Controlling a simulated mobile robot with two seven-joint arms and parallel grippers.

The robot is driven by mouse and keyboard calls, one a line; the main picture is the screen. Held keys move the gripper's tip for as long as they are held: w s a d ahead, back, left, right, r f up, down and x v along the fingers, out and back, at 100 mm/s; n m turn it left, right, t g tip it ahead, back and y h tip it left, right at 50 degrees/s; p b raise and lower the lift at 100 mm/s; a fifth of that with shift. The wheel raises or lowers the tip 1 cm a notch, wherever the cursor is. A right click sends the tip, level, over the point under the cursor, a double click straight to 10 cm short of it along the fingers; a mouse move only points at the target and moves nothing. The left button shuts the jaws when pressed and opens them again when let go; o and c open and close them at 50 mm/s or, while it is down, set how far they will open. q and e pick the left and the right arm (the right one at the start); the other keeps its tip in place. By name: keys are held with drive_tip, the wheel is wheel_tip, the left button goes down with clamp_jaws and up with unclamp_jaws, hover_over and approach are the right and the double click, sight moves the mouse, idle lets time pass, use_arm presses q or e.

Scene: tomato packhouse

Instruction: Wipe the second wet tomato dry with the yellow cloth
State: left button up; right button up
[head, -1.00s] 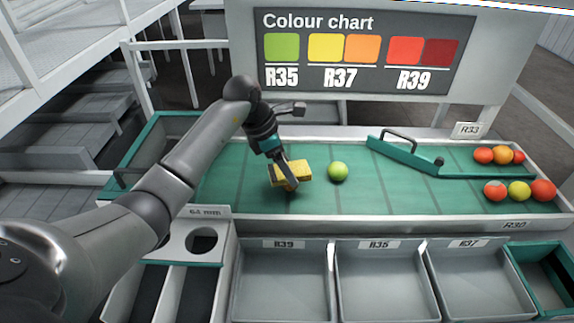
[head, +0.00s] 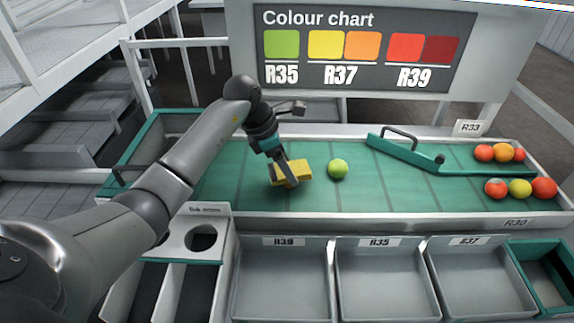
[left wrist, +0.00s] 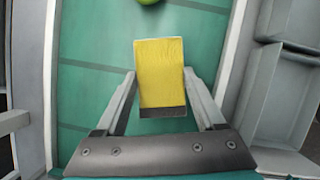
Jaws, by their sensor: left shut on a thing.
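The yellow cloth (head: 300,172) is a block-shaped yellow piece low over the green belt in the head view. My left gripper (head: 283,175) is shut on it. In the left wrist view the cloth (left wrist: 160,72) sits between the two fingers (left wrist: 160,98). A green tomato (head: 338,169) rests on the belt just right of the cloth, apart from it. Its lower edge also shows at the top of the left wrist view (left wrist: 148,2). I cannot tell whether its skin is wet. My right gripper is not in view.
Several red, orange and yellow-green tomatoes lie at the belt's right end, split by a green divider bar (head: 405,155). Grey bins (head: 282,285) line the front, beside a sizing plate (head: 178,245) with a hole. The belt (head: 410,195) is bare between the green tomato and the right group.

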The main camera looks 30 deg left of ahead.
use_arm(q)
drive_tip(key=shift+w+d+f, duration=0.1)
drive_tip(key=shift+w+d, duration=0.05)
drive_tip(key=shift+d, duration=0.05)
drive_tip(key=shift+w+d+f+b, duration=0.1)
drive_tip(key=shift+w+d+b, duration=0.3)
drive_tip(key=shift+d, duration=0.3)
drive_tip(key=shift+s+a+f+p, duration=0.1)
drive_tip(key=shift+s+a+p, duration=0.15)
drive_tip(key=shift+s+a, duration=0.6)
drive_tip(key=shift+s+a+p, duration=0.25)
drive_tip(key=shift+s+a, duration=0.35)
drive_tip(key=shift+a, duration=0.3)
drive_tip(key=shift+d, duration=0.1)
drive_tip(key=shift+w+d, duration=0.15)
drive_tip(key=shift+c, duration=0.7)
drive_tip(key=shift+w+d+b, duration=0.5)
drive_tip(key=shift+w+d, duration=0.8)
drive_tip(key=shift+d, duration=0.2)
drive_tip(key=shift+a, duration=0.1)
